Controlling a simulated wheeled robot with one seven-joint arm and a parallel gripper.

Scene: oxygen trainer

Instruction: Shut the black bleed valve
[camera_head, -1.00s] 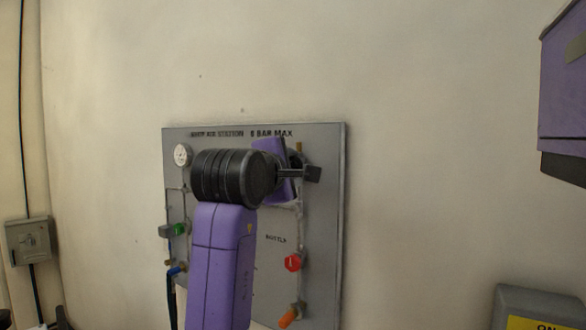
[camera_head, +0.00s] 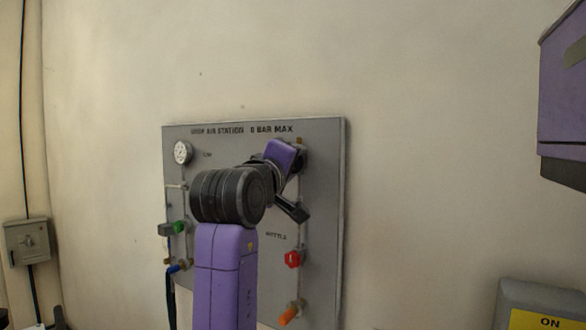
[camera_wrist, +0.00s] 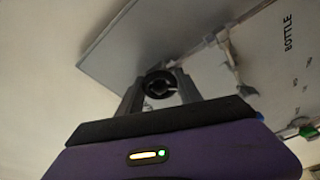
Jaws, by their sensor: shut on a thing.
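The black bleed valve shows in the wrist view as a round black knob (camera_wrist: 159,83) between the two fingers of my gripper (camera_wrist: 160,78). My gripper is shut on this knob, with a finger on each side. In the head view my arm reaches to the upper right part of the grey panel (camera_head: 326,185). How far the valve is turned cannot be read.
A red knob (camera_head: 293,259) and an orange handle (camera_head: 289,316) sit lower on the right pipe. A gauge (camera_head: 183,152), green valve (camera_head: 179,228) and blue handle (camera_head: 173,269) are on the left. A grey switch box (camera_head: 28,241) hangs on the left wall.

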